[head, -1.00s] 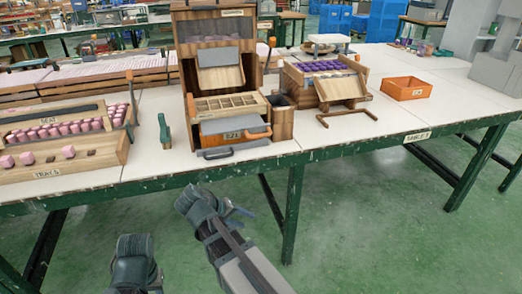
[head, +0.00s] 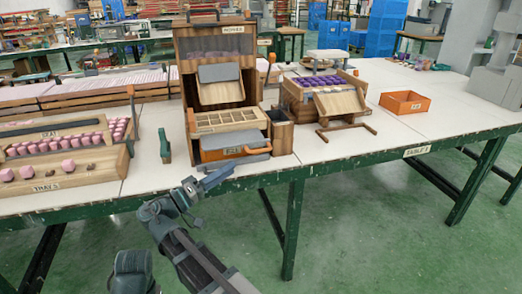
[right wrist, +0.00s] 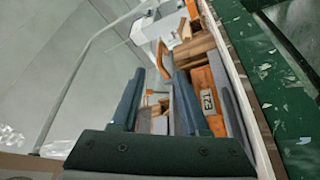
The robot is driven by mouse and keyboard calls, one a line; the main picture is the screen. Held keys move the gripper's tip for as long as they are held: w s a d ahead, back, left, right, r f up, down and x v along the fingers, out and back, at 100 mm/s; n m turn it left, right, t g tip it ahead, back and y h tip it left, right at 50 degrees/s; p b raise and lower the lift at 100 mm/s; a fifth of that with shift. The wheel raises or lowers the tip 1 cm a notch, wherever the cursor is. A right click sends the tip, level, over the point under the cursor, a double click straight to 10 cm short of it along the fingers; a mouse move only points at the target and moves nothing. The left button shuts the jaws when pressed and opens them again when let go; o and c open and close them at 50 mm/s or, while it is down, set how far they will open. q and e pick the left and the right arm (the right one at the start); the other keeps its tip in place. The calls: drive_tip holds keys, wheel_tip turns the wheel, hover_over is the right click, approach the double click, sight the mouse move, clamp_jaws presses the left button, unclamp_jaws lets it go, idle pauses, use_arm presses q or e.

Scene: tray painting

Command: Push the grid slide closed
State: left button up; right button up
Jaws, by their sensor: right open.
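The wooden grid slide (head: 228,121) with its several compartments juts out from the front of the tall wooden cabinet (head: 180,45). Below it are a grey panel, a small label and an orange handle (head: 228,152), with a grey bar (head: 236,164) lower down. My right gripper (head: 214,181) is just in front of the table's edge, below and left of the grey bar, and looks empty. In the right wrist view its two fingers (right wrist: 156,82) are apart, with the labelled orange front (right wrist: 208,100) to their right. My left gripper's fingers do not show.
A pink-block rack (head: 95,178) stands at left, and a small green tool (head: 164,146) stands near the cabinet. To the right are a wooden box of purple pieces (head: 290,95) and an orange bin (head: 405,102). The white tabletop is clear at front right.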

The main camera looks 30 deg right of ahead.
sight(262, 150)
drive_tip(key=p+x, duration=0.2)
drive_tip(key=x, duration=1)
drive_tip(key=shift+d, duration=0.3)
clamp_jaws()
drive_tip(key=shift+r, duration=0.1)
idle(0.8)
